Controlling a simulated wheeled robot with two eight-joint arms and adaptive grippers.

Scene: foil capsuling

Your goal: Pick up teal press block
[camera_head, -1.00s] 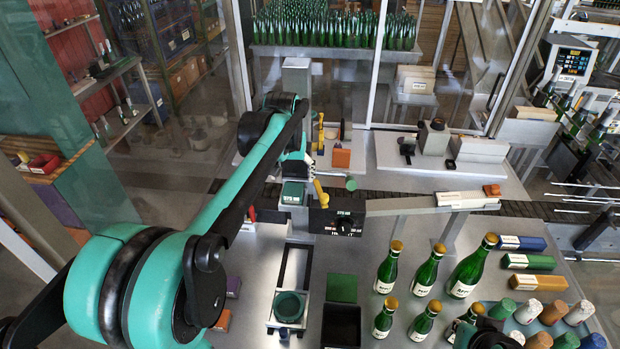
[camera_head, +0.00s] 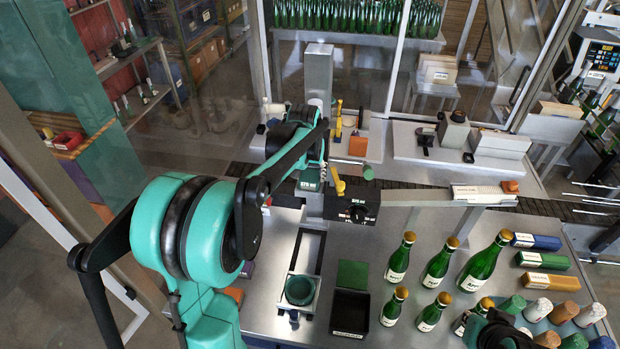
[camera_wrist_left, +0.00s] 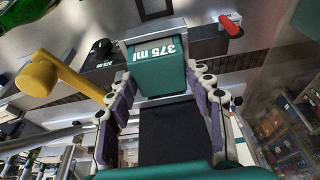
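The teal press block (camera_head: 309,182) is a dark green-teal block that sits at the press station left of the black 375 ml dial box (camera_head: 352,208). In the left wrist view the block (camera_wrist_left: 158,78) shows its white "375 ml" label. My left gripper (camera_wrist_left: 161,80) is open, with its purple-padded fingers on either side of the block. I cannot tell whether the pads touch it. In the head view my left gripper (camera_head: 312,172) is right above the block, and the arm hides part of the station. A black part of my right gripper (camera_head: 494,332) shows at the lower right; its fingers are unclear.
A yellow lever (camera_head: 338,182) stands close to the right of the block; it also shows in the left wrist view (camera_wrist_left: 60,77). A steel column (camera_head: 318,80) rises behind. Several green bottles (camera_head: 438,262) and a black tray (camera_head: 350,312) stand in front.

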